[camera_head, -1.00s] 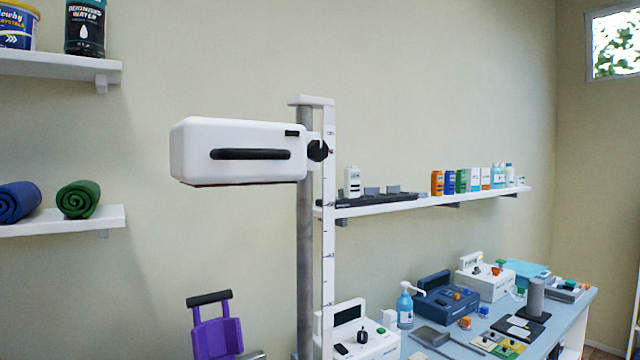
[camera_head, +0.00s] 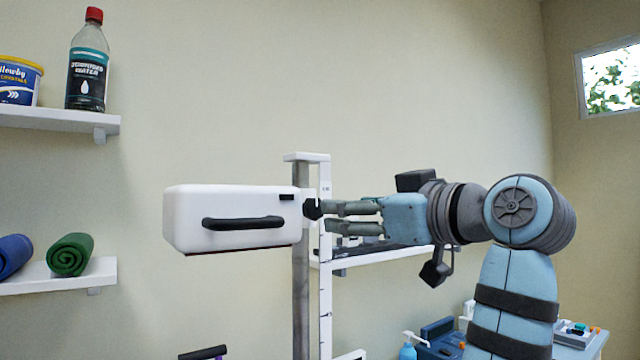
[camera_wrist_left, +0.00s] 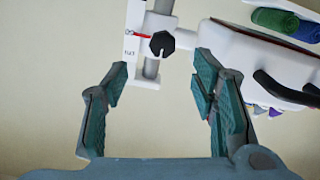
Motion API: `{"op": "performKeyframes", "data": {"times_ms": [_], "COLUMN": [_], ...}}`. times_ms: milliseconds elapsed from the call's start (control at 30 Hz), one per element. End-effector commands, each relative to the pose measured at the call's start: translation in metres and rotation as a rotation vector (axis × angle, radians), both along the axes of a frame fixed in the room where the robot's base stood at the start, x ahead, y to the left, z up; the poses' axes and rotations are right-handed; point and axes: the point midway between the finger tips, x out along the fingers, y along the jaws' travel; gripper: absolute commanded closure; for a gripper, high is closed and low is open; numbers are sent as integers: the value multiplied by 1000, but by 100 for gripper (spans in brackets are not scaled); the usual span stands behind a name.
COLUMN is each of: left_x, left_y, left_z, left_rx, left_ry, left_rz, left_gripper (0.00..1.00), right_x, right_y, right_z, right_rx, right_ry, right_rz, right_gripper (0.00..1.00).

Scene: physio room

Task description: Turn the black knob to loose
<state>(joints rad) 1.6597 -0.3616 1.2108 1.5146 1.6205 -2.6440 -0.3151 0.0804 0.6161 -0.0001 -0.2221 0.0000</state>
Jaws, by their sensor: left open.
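The black knob (camera_head: 312,208) sits on the side of the white box unit (camera_head: 235,215), where the unit meets the upright scale post (camera_head: 325,280). My left gripper (camera_head: 328,217) reaches in from the right, its fingers pointing left, with the tips very close to the knob. In the left wrist view the gripper (camera_wrist_left: 160,75) is open, with its pads wide apart. The lobed knob (camera_wrist_left: 162,44) shows beyond the tips, between their lines. I cannot tell whether a finger touches it. No loose marking is readable. My right gripper is not in view.
A wall shelf (camera_head: 345,262) runs behind my gripper. Shelves at the left hold a water bottle (camera_head: 88,60) and a rolled green towel (camera_head: 70,255). A bench with devices and a pump bottle (camera_head: 408,350) is at lower right. The wall above the unit is clear.

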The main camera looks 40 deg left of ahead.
Motion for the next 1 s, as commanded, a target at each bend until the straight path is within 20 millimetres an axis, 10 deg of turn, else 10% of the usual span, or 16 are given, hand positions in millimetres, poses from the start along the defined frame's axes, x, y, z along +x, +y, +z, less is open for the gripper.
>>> {"op": "performKeyframes", "data": {"times_ms": [333, 767, 1000], "left_x": [21, 26, 26], "left_y": [73, 88, 88], "left_z": [-2, -3, -3], "left_rx": [0, 1, 1], "left_ry": [0, -1, -1], "left_rz": [3, 0, 0], "left_gripper": [48, 48, 83], "right_x": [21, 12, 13], "right_y": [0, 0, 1], "right_z": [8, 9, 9], "right_rx": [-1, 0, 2], "right_ry": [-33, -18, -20], "right_rz": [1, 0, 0], "right_gripper": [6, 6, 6]}}
